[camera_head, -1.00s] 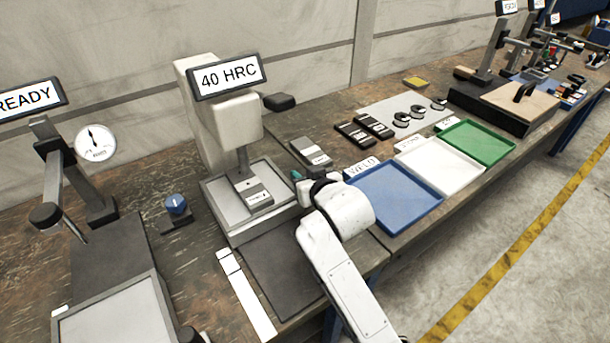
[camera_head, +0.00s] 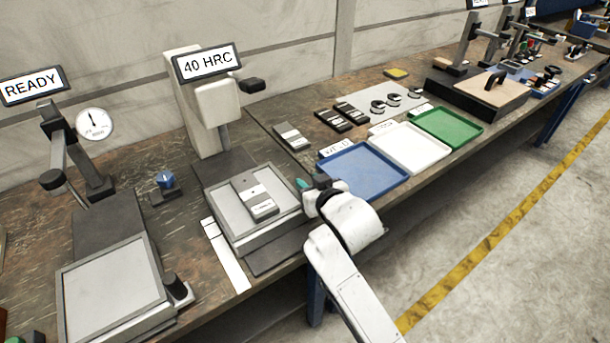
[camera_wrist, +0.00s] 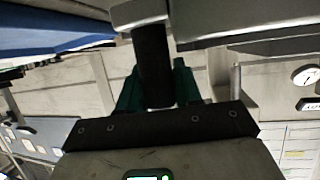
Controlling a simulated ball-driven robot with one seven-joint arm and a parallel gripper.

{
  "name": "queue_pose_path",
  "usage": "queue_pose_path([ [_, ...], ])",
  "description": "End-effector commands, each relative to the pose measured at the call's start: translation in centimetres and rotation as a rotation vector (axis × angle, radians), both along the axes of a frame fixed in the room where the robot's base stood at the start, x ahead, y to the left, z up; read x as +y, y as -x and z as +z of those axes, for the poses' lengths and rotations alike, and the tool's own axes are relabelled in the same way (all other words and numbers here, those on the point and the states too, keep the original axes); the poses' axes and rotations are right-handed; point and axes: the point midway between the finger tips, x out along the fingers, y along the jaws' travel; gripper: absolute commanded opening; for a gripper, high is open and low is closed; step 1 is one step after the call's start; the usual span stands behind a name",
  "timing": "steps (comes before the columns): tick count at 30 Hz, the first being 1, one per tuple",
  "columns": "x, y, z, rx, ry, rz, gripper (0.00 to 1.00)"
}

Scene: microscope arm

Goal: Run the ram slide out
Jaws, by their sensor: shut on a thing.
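The grey slide (camera_head: 222,212) of the 40 HRC tester stands out in front of the tester's pale column and head (camera_head: 222,104). A grey test block with a white label (camera_head: 263,208) lies on its plate. My gripper (camera_head: 306,186) is at the slide's right front corner, with one teal finger showing; my wrist hides the rest. In the wrist view, my gripper's green fingers (camera_wrist: 157,88) are closed around a dark upright handle (camera_wrist: 153,60), which meets a light grey part (camera_wrist: 141,12) at its end.
A blue tray (camera_head: 365,172), a white tray (camera_head: 411,148) and a green tray (camera_head: 447,129) lie to the right. A second station with a READY sign (camera_head: 32,86) and its own grey slide (camera_head: 112,290) stands at left. Open floor lies beyond the bench's front edge.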

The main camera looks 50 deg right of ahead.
Motion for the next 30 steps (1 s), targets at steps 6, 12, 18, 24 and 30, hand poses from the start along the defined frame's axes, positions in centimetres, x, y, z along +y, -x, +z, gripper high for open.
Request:
queue_pose_path([
  [6,0.8,2.7,0.1,0.001,0.000,0.000,0.00],
  [12,1.1,3.9,0.1,0.000,0.001,0.000,0.00],
  [18,1.2,4.1,0.0,0.001,0.001,-0.001,0.00],
  [24,1.1,4.2,0.0,0.004,0.000,-0.002,0.00],
  [30,1.1,4.1,0.0,0.001,0.000,-0.002,0.53],
])
